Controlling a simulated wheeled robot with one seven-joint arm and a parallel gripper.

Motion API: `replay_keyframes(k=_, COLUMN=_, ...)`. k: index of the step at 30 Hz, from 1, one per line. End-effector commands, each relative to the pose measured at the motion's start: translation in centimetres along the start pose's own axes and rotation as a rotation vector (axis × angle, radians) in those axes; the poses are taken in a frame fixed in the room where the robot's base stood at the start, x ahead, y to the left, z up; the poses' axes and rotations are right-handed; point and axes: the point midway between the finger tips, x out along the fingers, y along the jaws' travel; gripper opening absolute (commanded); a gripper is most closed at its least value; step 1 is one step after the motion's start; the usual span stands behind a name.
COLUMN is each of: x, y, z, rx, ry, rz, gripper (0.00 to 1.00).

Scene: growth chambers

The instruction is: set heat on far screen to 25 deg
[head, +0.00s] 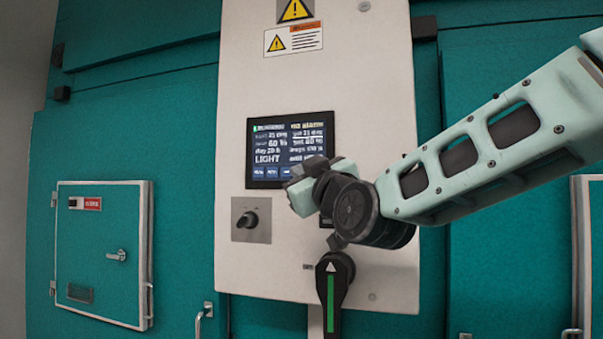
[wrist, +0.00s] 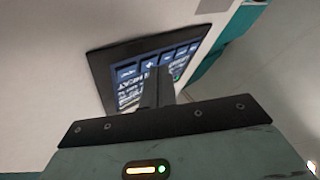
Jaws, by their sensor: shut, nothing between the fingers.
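The screen (head: 268,150) is a dark touch display on a pale control panel in the head view. It shows lines of text, the word LIGHT, a reading that looks like 60 %, and a row of blue buttons at the bottom. My gripper (wrist: 160,90) is shut and empty, with its fingertips over the screen (wrist: 105,65) in the wrist view. The fingers hide part of the text and buttons there; a word like HEAT shows beside them. I cannot tell whether the tips touch the glass. In the head view my arm covers the screen's lower right corner.
Below the screen are a rotary knob (head: 249,219) on a metal plate and a black lever handle (head: 333,284) with a green stripe. Warning labels (head: 293,38) are above. A small white-framed door (head: 103,252) is on the teal wall at left.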

Motion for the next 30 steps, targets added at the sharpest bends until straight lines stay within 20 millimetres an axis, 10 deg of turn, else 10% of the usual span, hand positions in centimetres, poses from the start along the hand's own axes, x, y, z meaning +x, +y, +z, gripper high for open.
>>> replay_keyframes(k=30, x=-0.5, y=-0.31, z=-0.23, rx=0.001, ry=0.001, rz=0.001, gripper=0.0)
